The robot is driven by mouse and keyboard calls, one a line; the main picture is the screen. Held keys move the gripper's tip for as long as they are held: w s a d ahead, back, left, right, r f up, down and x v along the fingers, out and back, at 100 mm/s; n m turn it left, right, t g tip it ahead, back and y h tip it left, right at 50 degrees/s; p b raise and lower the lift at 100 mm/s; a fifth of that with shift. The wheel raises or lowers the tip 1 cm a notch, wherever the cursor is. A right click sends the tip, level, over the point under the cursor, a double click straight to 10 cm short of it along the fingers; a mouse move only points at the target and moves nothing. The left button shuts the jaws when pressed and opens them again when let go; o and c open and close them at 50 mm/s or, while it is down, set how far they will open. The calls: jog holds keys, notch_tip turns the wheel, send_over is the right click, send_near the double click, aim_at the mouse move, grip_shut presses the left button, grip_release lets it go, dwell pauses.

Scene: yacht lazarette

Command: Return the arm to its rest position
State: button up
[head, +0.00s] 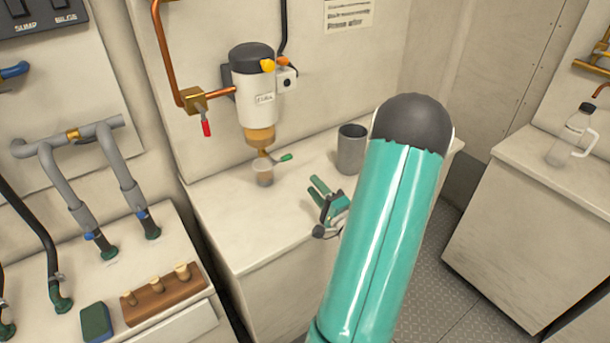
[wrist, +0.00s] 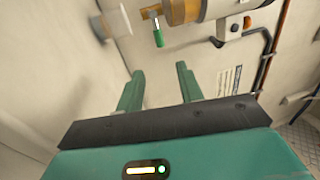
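My gripper (head: 314,187) is over the middle counter in the head view, to the right of a small clear cup. It points toward the upper left. My teal arm with its dark rounded joint fills the centre right of the head view and hides part of the counter. In the wrist view my gripper (wrist: 159,82) has its two teal fingers well apart with only pale wall between them. Nothing is held.
A fuel filter (head: 255,95) hangs on the wall above the clear cup (head: 263,174), which holds brownish liquid. A grey metal canister (head: 351,149) stands behind my gripper. A clear bottle (head: 572,135) stands on the right counter. Pipes and a wooden plug rack (head: 163,294) are left.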

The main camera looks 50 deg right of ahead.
jog(key=shift+v, duration=1.35)
